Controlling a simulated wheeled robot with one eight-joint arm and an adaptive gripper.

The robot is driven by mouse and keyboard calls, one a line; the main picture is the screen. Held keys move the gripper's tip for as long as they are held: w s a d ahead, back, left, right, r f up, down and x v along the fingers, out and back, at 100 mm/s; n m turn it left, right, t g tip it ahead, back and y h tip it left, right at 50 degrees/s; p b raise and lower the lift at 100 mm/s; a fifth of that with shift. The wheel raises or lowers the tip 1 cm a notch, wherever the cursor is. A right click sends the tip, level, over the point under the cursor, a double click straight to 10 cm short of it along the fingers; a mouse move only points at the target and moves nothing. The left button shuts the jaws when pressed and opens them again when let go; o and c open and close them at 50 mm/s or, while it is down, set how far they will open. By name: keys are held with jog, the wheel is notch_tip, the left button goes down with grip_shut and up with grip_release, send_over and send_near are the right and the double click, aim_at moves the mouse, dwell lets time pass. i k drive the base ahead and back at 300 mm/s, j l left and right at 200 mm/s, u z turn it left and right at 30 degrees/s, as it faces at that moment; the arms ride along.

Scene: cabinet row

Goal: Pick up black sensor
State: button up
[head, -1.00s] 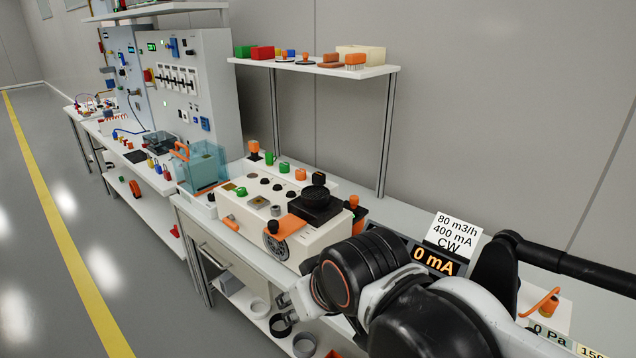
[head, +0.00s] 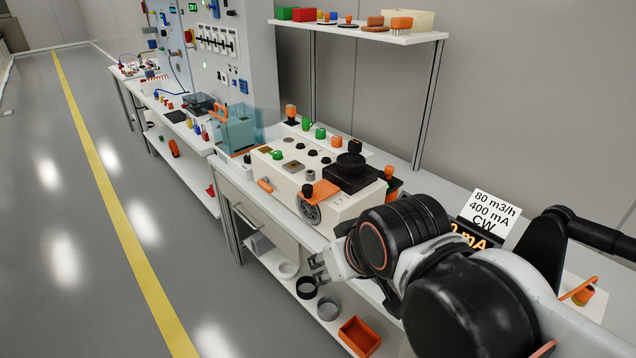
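I cannot tell for certain which thing is the black sensor. A black block with a round black knob (head: 349,172) sits on top of the white-cream machine box (head: 335,212) on the bench. Dark rings also lie on the shelf below, a black one (head: 306,288) among them. My gripper (head: 318,270) shows small at the end of my arm, in front of the bench's front edge, left of my black wrist joint. Its fingers are partly hidden and too small to tell if they are open. I see nothing held in it.
An orange tray (head: 360,337) and a grey ring (head: 328,308) are on the lower shelf. A raised shelf (head: 420,37) holds blocks and brushes. A clear blue box (head: 238,130) stands at the bench's left end. The floor (head: 75,240) at left is clear.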

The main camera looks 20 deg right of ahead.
aim_at(354, 145)
jog(key=z, duration=0.4)
jog(key=i+j+z, duration=0.1)
jog(key=z, duration=0.35)
jog(key=j+z, duration=0.15)
jog(key=z, duration=0.25)
jog(key=i+j+z, duration=0.2)
jog(key=j, duration=0.2)
jog(key=i+j+z, duration=0.2)
jog(key=j, duration=0.2)
jog(key=j+z, duration=0.2)
jog(key=j, duration=0.2)
jog(key=i+j+z, duration=0.2)
jog(key=j, duration=0.25)
jog(key=i+j, duration=0.15)
jog(key=j, duration=0.2)
